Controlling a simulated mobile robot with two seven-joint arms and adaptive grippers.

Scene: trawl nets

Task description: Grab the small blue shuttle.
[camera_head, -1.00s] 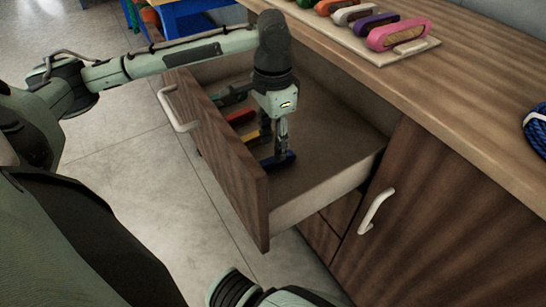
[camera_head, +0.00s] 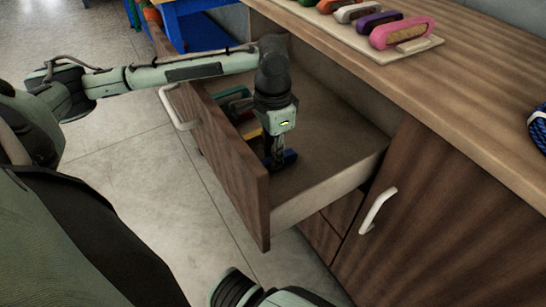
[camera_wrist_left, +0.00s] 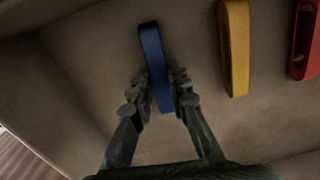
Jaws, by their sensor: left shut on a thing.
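The small blue shuttle (camera_head: 290,156) lies in the open drawer (camera_head: 325,190), near the drawer front. It also shows in the left wrist view (camera_wrist_left: 150,45), long and narrow. My left gripper (camera_head: 275,162) points down into the drawer. In the left wrist view its two fingers (camera_wrist_left: 158,88) are on either side of the blue shuttle and shut on it near its lower part. The shuttle seems to be at the drawer floor; I cannot tell if it is lifted. My right gripper is not in view.
A yellow shuttle (camera_wrist_left: 234,50) and a red shuttle (camera_wrist_left: 305,40) lie beside the blue one. A green thing (camera_head: 234,94) is farther back in the drawer. Several colored shuttles, including a pink one (camera_head: 402,32), stand on a board on the countertop (camera_head: 470,75).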

